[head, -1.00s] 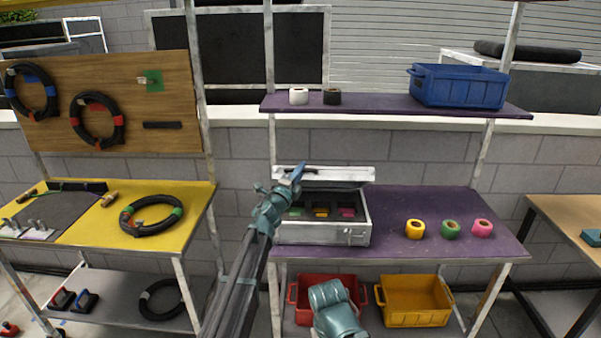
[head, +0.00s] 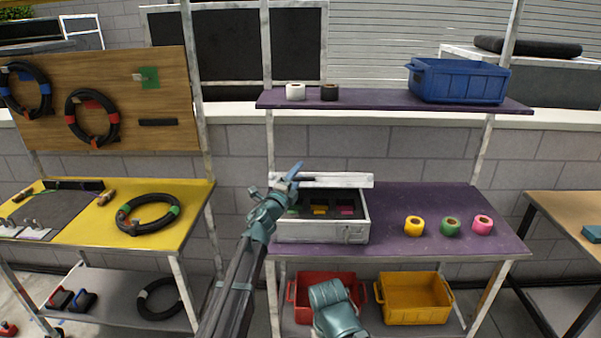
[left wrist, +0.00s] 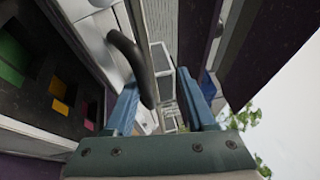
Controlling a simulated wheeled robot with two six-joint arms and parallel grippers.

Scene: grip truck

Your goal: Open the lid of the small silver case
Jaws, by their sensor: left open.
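The small silver case (head: 322,232) stands on the purple middle shelf with its lid (head: 335,181) raised along the back edge. Green, yellow and pink items show in its dark inside, which also appears at the left of the left wrist view. My left gripper (head: 290,178) is at the left end of the lid. In the left wrist view its two blue fingers (left wrist: 165,98) are apart. A black curved handle (left wrist: 132,62) shows close to the left finger; I cannot tell whether they touch. My right gripper is not in view; only part of my right arm shows.
Yellow, green and pink tape rolls (head: 451,226) stand right of the case. A blue crate (head: 458,84) and two rolls sit on the upper shelf. Red (head: 321,279) and yellow (head: 414,299) crates are below. The yellow table (head: 85,225) is at left.

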